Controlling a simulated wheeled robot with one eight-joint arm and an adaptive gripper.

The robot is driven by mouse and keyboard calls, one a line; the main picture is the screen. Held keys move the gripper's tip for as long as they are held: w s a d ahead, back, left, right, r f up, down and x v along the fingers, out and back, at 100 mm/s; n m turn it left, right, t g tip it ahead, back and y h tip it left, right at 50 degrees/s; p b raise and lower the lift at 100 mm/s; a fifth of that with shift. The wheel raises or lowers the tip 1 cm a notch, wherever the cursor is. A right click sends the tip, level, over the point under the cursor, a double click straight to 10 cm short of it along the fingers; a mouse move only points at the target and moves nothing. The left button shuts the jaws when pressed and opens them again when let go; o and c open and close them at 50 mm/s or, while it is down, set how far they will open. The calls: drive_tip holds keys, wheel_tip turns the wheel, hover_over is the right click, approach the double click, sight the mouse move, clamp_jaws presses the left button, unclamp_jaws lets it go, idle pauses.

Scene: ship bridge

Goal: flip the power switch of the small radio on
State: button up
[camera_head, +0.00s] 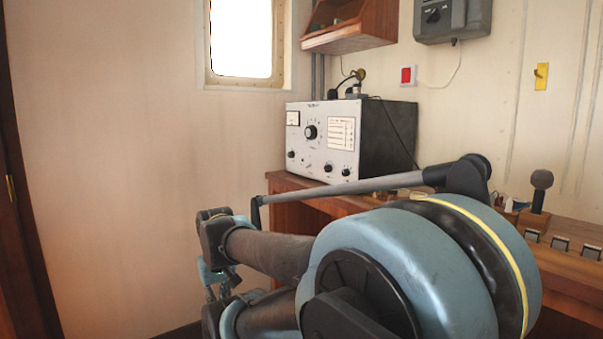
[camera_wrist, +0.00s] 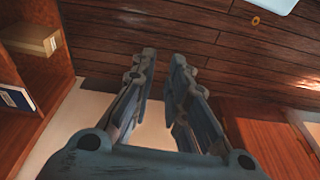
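A radio-like box (camera_head: 322,140) with a pale front, several dark knobs, a small meter and a dark side stands on the wooden desk at the back, in the head view. A smaller dark grey box (camera_head: 452,18) with a black knob hangs on the wall at upper right. I cannot tell for certain which is the small radio, and its power switch is too small to make out. My gripper (camera_wrist: 164,58) shows in the wrist view with its two fingers apart and nothing between them. It points at wooden planks, away from both boxes.
The wooden desk (camera_head: 290,184) runs right, with a microphone (camera_head: 541,190) and several switches on it. A red wall button (camera_head: 408,75) and a wooden wall shelf (camera_head: 350,30) are above. In the wrist view, a shelf unit (camera_wrist: 62,92) holds a book (camera_wrist: 17,99).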

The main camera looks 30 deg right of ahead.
drive_tip(key=n+t+h, duration=0.4)
drive_tip(key=n+h, duration=0.9)
drive_tip(key=h, duration=0.7)
approach(308, 166)
drive_tip(key=shift+h, duration=0.3)
drive_tip(key=x, duration=0.4)
drive_tip(key=f+x, duration=0.1)
drive_tip(key=x, duration=0.2)
drive_tip(key=shift+w+d, duration=0.1)
drive_tip(key=shift+w, duration=0.2)
drive_tip(key=shift+c, duration=0.4)
clamp_jaws()
